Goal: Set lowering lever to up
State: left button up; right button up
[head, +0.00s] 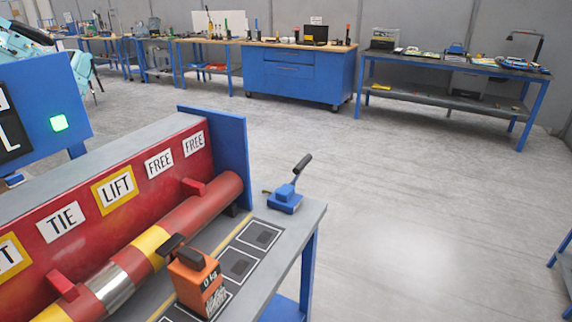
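A small blue device (284,203) sits on the far right corner of the grey bench top. A lever with a black grip (302,164) rises from it, tilted up and to the right. It looks like the lowering lever, but no label on it can be read. Neither of my grippers shows in the head view, and nothing is seen touching the lever.
An orange block marked "0 kg" (210,288) stands on the bench beside a red, yellow and silver cylinder (185,222). A red panel carries labels such as LIFT (115,190). A blue end plate (228,160) stands behind the cylinder.

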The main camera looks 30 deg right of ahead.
aim_at(298, 169)
jog(key=l+u, duration=0.1)
jog(key=u, duration=0.3)
jog(key=i+l+u, duration=0.15)
jog(key=l+u, duration=0.25)
jog(key=l, duration=0.5)
jog(key=l+u, duration=0.35)
jog(key=l, duration=0.55)
